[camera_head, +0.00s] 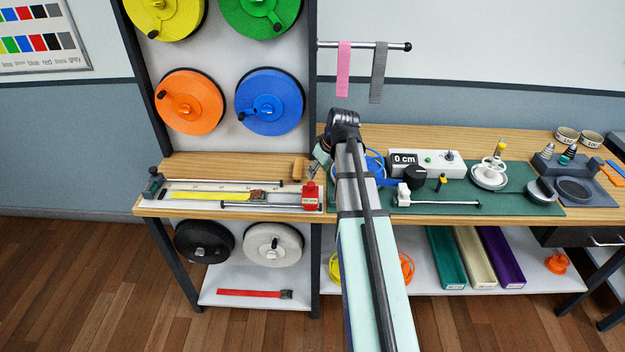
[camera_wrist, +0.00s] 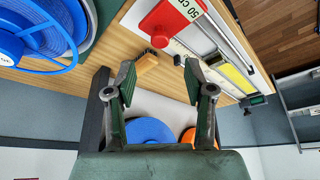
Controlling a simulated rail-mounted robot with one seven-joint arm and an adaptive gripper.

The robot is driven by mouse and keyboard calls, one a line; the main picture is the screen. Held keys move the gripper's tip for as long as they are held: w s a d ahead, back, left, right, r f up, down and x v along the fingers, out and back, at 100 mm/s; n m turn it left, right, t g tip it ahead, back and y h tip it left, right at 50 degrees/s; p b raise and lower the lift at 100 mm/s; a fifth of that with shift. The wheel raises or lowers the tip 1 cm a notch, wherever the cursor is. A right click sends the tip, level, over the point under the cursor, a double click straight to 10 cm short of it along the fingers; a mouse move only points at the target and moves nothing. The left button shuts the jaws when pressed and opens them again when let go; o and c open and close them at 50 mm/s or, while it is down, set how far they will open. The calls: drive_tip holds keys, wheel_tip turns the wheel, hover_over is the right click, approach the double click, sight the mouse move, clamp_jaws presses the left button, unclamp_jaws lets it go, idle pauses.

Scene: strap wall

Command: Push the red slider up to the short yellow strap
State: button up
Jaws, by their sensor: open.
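The red slider (camera_head: 310,197) sits at the right end of the measuring rail on the left bench. It also shows in the wrist view (camera_wrist: 168,22), with a white "50 cm" label. The short yellow strap (camera_head: 210,195) lies flat along the rail to the left of the slider, a brown and dark end piece at its right end. It also shows in the wrist view (camera_wrist: 236,78). A gap separates strap and slider. My gripper (camera_wrist: 160,72) is open and empty, apart from the slider; in the head view it is small and partly hidden by my arm.
A wooden brush (camera_head: 299,169) lies behind the slider, near my gripper. Coloured reels, including a blue one (camera_head: 270,101), hang on the board behind. A green mat (camera_head: 520,203) with tools is on the right. Bare wood lies behind the rail.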

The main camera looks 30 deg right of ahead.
sight(312, 183)
drive_tip(key=shift+p+x, duration=0.85)
drive_tip(key=shift+x, duration=3.05)
clamp_jaws()
